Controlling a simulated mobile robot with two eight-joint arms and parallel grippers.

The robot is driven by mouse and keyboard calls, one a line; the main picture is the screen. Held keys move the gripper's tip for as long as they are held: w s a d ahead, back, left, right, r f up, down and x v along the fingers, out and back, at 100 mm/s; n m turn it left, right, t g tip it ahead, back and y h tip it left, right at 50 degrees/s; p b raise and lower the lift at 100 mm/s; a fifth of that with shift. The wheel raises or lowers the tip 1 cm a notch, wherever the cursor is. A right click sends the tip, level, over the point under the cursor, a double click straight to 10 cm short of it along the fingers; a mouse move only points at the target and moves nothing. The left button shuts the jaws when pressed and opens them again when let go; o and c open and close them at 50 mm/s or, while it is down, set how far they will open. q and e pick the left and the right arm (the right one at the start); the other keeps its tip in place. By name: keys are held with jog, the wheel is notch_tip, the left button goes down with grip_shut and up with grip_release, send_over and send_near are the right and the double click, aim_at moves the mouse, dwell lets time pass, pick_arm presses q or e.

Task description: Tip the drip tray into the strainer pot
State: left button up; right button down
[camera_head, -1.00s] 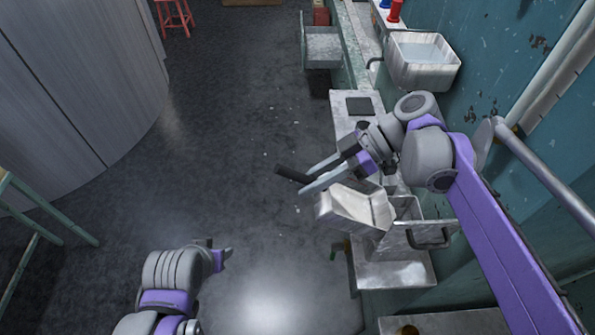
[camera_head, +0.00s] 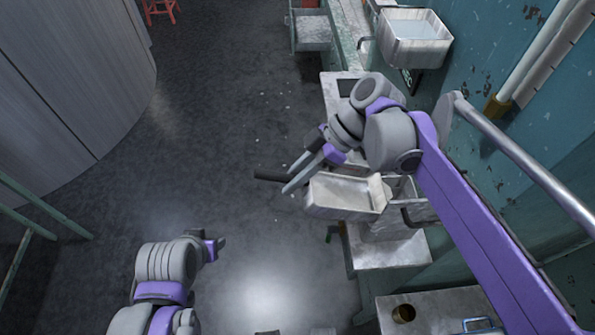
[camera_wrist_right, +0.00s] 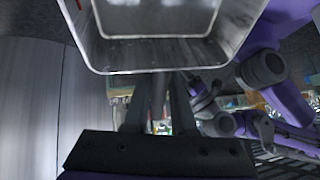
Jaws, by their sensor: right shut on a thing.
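The drip tray (camera_head: 340,209) is a pale metal, shallow rectangular tray with a dark handle (camera_head: 268,175). My right gripper (camera_head: 289,183) is shut on the handle. The tray is held up and looks near level in the head view, its inside facing up. The tray (camera_wrist_right: 150,55) also fills the top of the right wrist view. A metal box-shaped pot (camera_head: 421,212) with a dark side handle, seemingly the strainer pot, stands right of the tray; the tray's right end and my arm partly hide it. My left gripper (camera_head: 220,244) is at lower left, away from both; its jaw opening is unclear.
The pot stands on a metal bench (camera_head: 395,252) along the teal wall. A white sink (camera_head: 415,40) is farther back, and a wall rail (camera_head: 525,165) runs beside my right arm. The floor at left is clear.

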jog(key=shift+a+f+h+b, duration=0.9)
jog(key=shift+f+h, duration=1.1)
jog(key=shift+f, duration=1.4)
pick_arm(q)
jog(key=shift+t, duration=0.3)
jog(key=shift+w+r+p, duration=0.4)
jog(key=shift+r+p, duration=0.3)
jog(key=shift+p, duration=0.1)
jog(key=shift+w+r+p, duration=0.35)
jog(key=shift+r+p, duration=0.4)
jog(key=shift+w+r+p, duration=0.4)
jog(key=shift+r+p, duration=0.3)
jog(key=shift+p, duration=0.1)
pick_arm(e)
jog(key=shift+d+r, duration=0.15)
jog(key=shift+r, duration=4.35)
